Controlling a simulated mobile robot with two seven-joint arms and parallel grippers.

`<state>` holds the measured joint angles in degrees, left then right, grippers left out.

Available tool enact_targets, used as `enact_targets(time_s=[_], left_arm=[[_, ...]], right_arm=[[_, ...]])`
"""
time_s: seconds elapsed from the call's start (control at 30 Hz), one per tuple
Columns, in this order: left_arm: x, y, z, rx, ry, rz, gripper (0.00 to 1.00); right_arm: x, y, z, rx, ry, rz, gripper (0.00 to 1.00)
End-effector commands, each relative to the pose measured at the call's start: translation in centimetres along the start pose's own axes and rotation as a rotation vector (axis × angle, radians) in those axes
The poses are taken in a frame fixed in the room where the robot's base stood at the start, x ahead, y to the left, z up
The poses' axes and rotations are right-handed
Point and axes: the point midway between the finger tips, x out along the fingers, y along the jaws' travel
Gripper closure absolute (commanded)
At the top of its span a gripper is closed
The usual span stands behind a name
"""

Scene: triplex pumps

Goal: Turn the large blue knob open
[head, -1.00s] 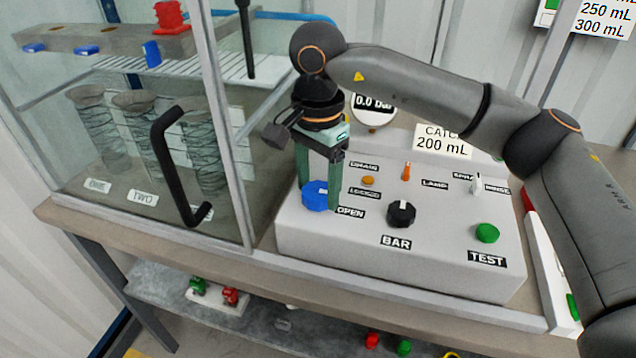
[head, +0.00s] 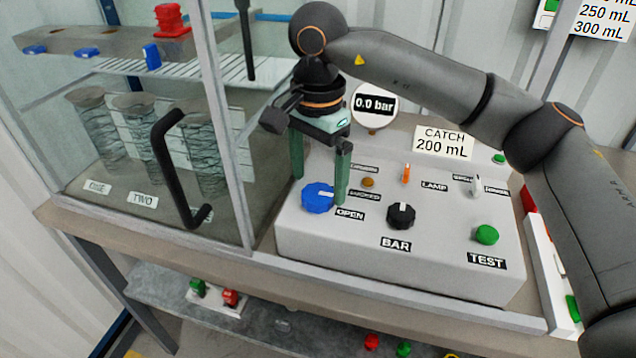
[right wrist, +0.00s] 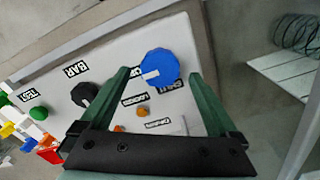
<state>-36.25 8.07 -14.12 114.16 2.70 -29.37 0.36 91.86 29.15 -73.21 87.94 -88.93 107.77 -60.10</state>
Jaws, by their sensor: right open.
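The large blue knob (head: 316,200) sits at the left front of the sloped white control panel (head: 300,238). Its white mark points roughly right in the head view, toward the labels beside it; the OPEN label (head: 351,215) is just to its lower right. My right gripper (head: 319,190) is open, its green fingers pointing down above and behind the knob. In the right wrist view the blue knob (right wrist: 160,66) shows whole between the spread fingertips (right wrist: 158,73), with nothing gripped. Contact cannot be told. My left gripper is not in view.
A black BAR knob (head: 401,215) is right of the blue knob, with a green TEST button (head: 486,235) farther right. A glass cabinet with a black handle (head: 172,170) is close on the left. The gauge (head: 375,106) reads 0.0 bar.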

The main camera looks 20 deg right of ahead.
Motion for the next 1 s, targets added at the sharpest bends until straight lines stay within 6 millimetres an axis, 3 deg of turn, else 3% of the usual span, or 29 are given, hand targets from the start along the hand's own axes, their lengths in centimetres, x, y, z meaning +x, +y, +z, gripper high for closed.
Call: enact_targets(time_s=[0.2,0.43,0.63,1.0], left_arm=[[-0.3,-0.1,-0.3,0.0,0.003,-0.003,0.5],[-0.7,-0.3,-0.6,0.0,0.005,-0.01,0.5],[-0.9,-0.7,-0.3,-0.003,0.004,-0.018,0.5],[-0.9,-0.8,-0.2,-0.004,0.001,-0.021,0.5]], right_arm=[[-5.2,-0.1,0.0,0.001,0.002,-0.005,0.04],[-9.2,0.0,0.0,0.0,0.002,-0.003,0.04],[-10.2,0.0,0.0,0.001,0.001,-0.002,0.04],[-10.2,0.0,0.0,0.0,0.0,-0.001,0.04]])
